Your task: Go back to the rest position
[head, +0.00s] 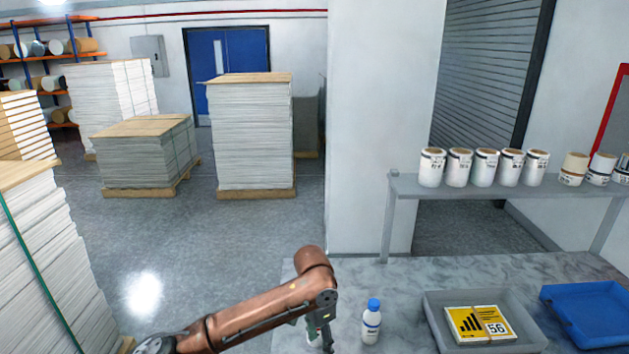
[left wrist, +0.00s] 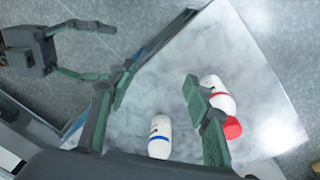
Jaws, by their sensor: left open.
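My left gripper (head: 321,339) is at the front edge of the marble table, pointing down. In the left wrist view its green-padded fingers (left wrist: 157,92) are spread apart with nothing held between them. A white bottle with a red cap (left wrist: 219,96) is partly hidden behind one finger. A white bottle with a blue band (left wrist: 160,135) stands lower in that view, apart from the fingers. A bottle with a blue cap (head: 371,325) stands right of the left gripper in the head view. My right gripper (left wrist: 88,52) is at the upper left of the left wrist view, open and empty.
The marble table (head: 390,275) holds a grey tray (head: 432,305) with a yellow-labelled item numbered 56 (head: 480,324), and a blue tray (head: 575,292). Paper stacks (head: 252,135) stand on the floor at left; open floor lies between.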

